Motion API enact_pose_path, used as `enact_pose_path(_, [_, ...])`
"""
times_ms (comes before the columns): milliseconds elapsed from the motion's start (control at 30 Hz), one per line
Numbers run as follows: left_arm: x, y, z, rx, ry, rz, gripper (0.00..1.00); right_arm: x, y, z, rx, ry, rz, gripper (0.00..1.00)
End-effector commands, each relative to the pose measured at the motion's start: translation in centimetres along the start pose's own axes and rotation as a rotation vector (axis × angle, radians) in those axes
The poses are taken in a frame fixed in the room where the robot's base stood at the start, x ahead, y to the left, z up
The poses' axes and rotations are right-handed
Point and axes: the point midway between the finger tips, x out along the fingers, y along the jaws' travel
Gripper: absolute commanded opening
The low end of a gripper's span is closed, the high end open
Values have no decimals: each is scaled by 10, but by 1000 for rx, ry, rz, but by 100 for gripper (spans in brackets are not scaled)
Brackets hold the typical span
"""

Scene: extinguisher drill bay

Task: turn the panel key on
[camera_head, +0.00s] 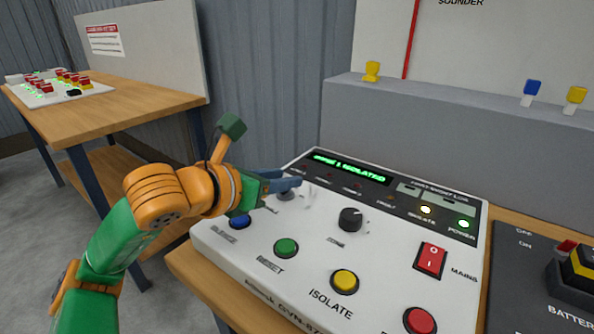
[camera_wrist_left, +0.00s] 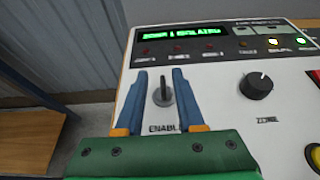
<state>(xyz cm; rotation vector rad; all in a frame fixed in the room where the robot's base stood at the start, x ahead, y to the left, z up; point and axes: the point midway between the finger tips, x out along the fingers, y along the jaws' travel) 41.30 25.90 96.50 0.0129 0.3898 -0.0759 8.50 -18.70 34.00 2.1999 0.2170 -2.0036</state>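The panel key (camera_wrist_left: 162,93) is a small grey key in a round switch on the white control panel (camera_head: 225,256), above the label ENABLE. In the left wrist view it stands between the two blue fingers of my left gripper (camera_wrist_left: 160,76), with a gap visible on each side. The fingers are apart and hold nothing. In the head view my left gripper (camera_head: 288,181) reaches in over the panel's left side and partly hides the key (camera_head: 286,195). My right gripper is not in view.
The panel carries a black zone knob (camera_head: 350,219), a red mains rocker (camera_head: 431,260), several push buttons and a green-lit display (camera_head: 349,168). Isolate and power lamps glow. A battery box (camera_head: 575,275) stands at right. A grey ledge (camera_head: 440,150) rises behind.

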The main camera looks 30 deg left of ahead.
Motion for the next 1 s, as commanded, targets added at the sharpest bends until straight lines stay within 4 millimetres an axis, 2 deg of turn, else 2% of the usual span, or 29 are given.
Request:
enact_pose_path(133, [17,0,2,-3,0,-2,38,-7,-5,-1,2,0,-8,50])
enact_pose_path(367, [20,0,0,0,0,-1,38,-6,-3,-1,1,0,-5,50])
enact_pose_path(400, [20,0,0,0,0,-2,32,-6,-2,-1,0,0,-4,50])
enact_pose_path(500, [20,0,0,0,0,-2,5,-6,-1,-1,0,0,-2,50])
enact_pose_path(533, [20,0,0,0,0,-2,0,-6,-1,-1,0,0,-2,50])
enact_pose_path(1000, [21,0,-2,15,-1,-43,0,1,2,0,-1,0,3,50])
